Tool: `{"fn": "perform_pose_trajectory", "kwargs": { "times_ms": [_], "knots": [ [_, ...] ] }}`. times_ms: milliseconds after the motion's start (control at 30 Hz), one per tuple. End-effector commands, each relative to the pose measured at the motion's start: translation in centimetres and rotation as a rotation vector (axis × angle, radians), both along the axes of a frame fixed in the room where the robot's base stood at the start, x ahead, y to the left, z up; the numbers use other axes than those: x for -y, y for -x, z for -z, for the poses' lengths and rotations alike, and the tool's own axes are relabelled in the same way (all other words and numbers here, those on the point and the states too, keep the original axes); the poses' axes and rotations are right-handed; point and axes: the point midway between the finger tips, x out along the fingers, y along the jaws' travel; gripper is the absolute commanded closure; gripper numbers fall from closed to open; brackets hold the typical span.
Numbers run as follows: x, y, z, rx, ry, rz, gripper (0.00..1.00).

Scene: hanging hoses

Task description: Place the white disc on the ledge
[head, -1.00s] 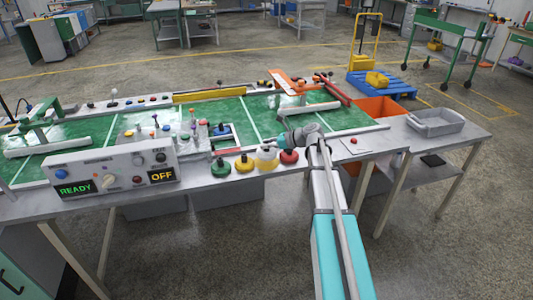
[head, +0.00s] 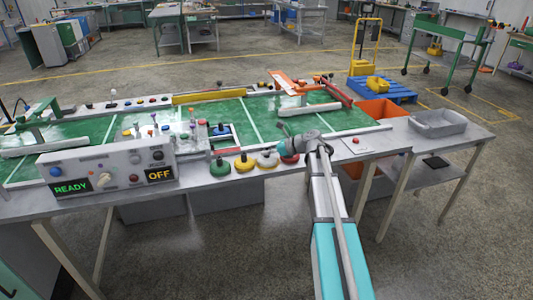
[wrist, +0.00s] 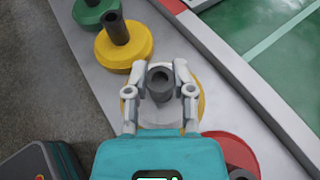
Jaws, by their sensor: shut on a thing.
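The white disc (wrist: 158,106) with its dark grey post is between my gripper's fingers (wrist: 160,72) in the wrist view. The fingers are shut on it, one on each side of the post. A yellow rim shows under the disc's right edge. In the head view the white disc (head: 267,159) sits at the grey ledge (head: 222,184) along the front of the bench, between a yellow disc (head: 244,162) and a red disc (head: 289,152). Whether it touches the surface beneath is hard to tell.
A green disc (head: 220,167) stands left of the yellow one. A control box (head: 108,170) reading READY and OFF is at the left. The green board (head: 262,115) lies behind the ledge. A grey tray (head: 437,122) is at the right.

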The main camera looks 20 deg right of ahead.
Motion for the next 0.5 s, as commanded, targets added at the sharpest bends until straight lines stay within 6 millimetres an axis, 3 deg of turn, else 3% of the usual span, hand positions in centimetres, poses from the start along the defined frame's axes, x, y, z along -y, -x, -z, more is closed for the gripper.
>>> {"fn": "perform_pose_trajectory", "kwargs": {
  "times_ms": [333,367,500],
  "knots": [
    [0.04,0.0,0.33,0.0,0.0,0.0,1.0],
    [0.04,0.01,0.33,0.0,0.0,0.0,0.67],
    [0.05,0.01,0.24,0.0,0.0,0.0,0.41]
  ]
}}
